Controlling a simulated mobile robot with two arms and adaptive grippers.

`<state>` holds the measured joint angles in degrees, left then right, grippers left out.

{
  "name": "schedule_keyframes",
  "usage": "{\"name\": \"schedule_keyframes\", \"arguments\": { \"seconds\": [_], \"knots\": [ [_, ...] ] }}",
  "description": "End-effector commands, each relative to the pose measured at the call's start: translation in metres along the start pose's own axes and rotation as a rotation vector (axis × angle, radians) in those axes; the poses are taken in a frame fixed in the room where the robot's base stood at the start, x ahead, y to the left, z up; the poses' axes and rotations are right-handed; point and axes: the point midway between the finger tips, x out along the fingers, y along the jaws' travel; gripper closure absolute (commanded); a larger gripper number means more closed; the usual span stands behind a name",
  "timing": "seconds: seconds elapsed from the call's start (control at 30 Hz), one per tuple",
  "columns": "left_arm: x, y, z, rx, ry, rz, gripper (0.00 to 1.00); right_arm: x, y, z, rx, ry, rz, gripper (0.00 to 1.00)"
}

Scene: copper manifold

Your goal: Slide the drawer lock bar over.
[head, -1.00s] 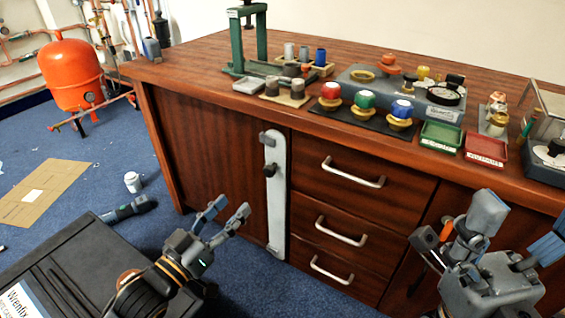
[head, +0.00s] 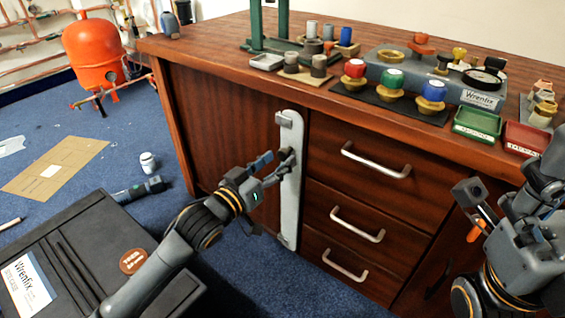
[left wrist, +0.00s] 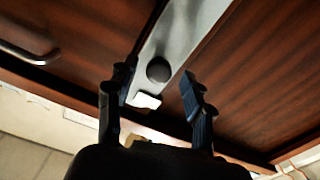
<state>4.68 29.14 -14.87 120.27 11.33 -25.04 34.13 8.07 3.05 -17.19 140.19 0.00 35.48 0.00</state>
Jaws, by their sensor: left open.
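The drawer lock bar (head: 290,212) is a pale grey upright strip on the cabinet front, just left of the drawers. It also shows in the left wrist view (left wrist: 183,30), running diagonally. Its dark round knob (left wrist: 158,70) sits between the two fingers of my left gripper (left wrist: 158,86); I cannot tell whether they touch it. In the head view my left gripper (head: 275,166) is open at the bar's upper middle and mostly hides the knob. My right gripper (head: 478,212) is at the right, away from the bar; its jaw state is unclear.
Three drawers with metal handles (head: 375,162) are right of the bar. The bench top above holds coloured knobs, a grey gauge box (head: 425,80) and trays. A black case (head: 75,250) lies at lower left.

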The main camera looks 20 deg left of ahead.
Motion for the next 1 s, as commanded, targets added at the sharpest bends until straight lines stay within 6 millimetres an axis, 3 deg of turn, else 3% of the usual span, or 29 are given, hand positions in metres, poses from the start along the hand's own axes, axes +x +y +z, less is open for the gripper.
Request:
{"name": "schedule_keyframes", "arguments": {
  "seconds": [0.2, 0.57, 0.83, 1.0],
  "knots": [
    [0.023, 0.000, 0.001, -0.001, 0.001, 0.001, 0.48, 0.004, -0.002, -0.004, -0.004, 0.029, -0.011, 0.13],
    [0.027, 0.000, 0.000, -0.001, -0.001, 0.000, 0.48, 0.006, -0.002, -0.004, -0.004, 0.034, -0.013, 0.13],
    [0.027, 0.000, 0.000, -0.001, 0.000, 0.000, 1.00, 0.006, -0.002, -0.004, -0.004, 0.034, -0.013, 0.13],
    [0.027, 0.000, 0.000, 0.000, 0.000, 0.000, 1.00, 0.006, -0.002, -0.004, -0.004, 0.034, -0.013, 0.13]
  ]
}}
